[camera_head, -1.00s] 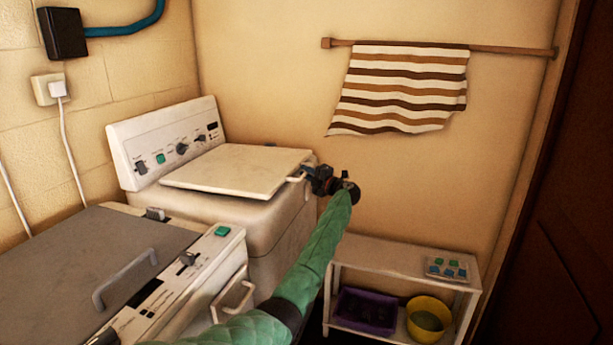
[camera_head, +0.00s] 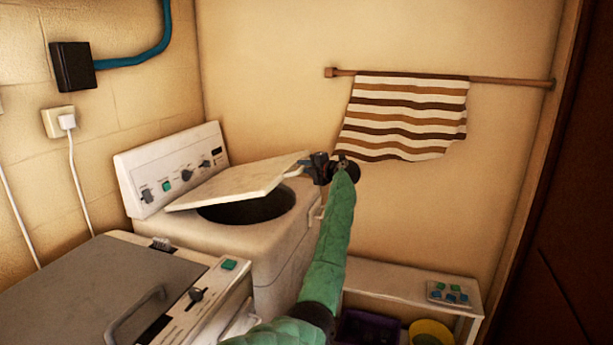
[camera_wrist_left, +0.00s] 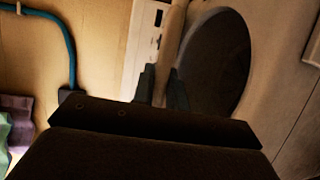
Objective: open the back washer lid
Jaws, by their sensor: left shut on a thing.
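The back washer (camera_head: 283,232) stands in the corner, its cream lid (camera_head: 240,182) partly raised and tilted, with the dark round drum opening (camera_head: 250,211) showing beneath. My left gripper (camera_head: 304,169) is at the lid's right edge, shut on the lid's small handle (camera_head: 294,171), which it partly hides. In the left wrist view the gripper's dark fingers (camera_wrist_left: 161,88) are close together, and the drum opening (camera_wrist_left: 215,62) lies just to their right. My right gripper is not in view.
The front washer (camera_head: 90,290) with its grey lid is at lower left. A striped towel (camera_head: 405,115) hangs on a rail behind my left gripper. A low shelf (camera_head: 390,284) stands at lower right, with a purple tray (camera_head: 370,328) and yellow bowl (camera_head: 430,333). A dark door is at right.

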